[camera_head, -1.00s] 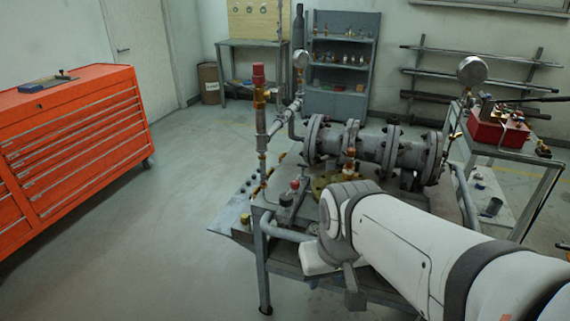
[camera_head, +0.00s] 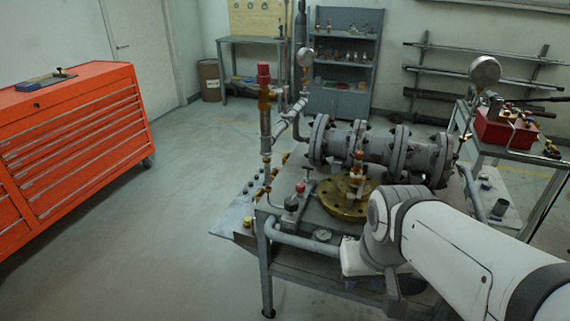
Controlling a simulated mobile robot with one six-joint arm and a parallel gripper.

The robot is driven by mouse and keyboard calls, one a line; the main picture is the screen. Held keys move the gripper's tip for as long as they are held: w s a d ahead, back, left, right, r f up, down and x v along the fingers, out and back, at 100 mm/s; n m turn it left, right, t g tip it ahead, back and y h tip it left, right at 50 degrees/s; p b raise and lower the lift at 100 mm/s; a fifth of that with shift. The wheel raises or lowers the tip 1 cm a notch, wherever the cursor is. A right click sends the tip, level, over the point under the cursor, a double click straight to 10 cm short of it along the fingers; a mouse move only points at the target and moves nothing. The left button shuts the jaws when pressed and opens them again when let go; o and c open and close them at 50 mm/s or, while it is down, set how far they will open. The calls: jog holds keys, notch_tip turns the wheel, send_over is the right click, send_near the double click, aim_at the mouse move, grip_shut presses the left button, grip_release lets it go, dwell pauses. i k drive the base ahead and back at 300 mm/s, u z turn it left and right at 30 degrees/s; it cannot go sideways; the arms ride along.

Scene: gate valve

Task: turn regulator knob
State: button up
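A small red knob (camera_head: 300,187) sits on a grey block at the front left of the work table. A taller red cap (camera_head: 263,72) tops the upright brass and grey pipe at the table's left. I cannot tell which of these is the regulator knob. My gripper (camera_head: 388,298) hangs at the end of my white arm, by the table's front edge, right of and apart from the small red knob. Its fingers are not clear enough to tell whether it is open or shut.
A flanged grey pipe (camera_head: 375,148) lies across the work table, with a round brass flange (camera_head: 345,200) in front. A pressure gauge (camera_head: 485,71) and a red toolbox (camera_head: 505,130) are at right. An orange tool cabinet (camera_head: 75,145) stands left. The floor between is clear.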

aim_at(291, 204)
jog(key=i, duration=0.9)
jog(key=z, duration=0.05)
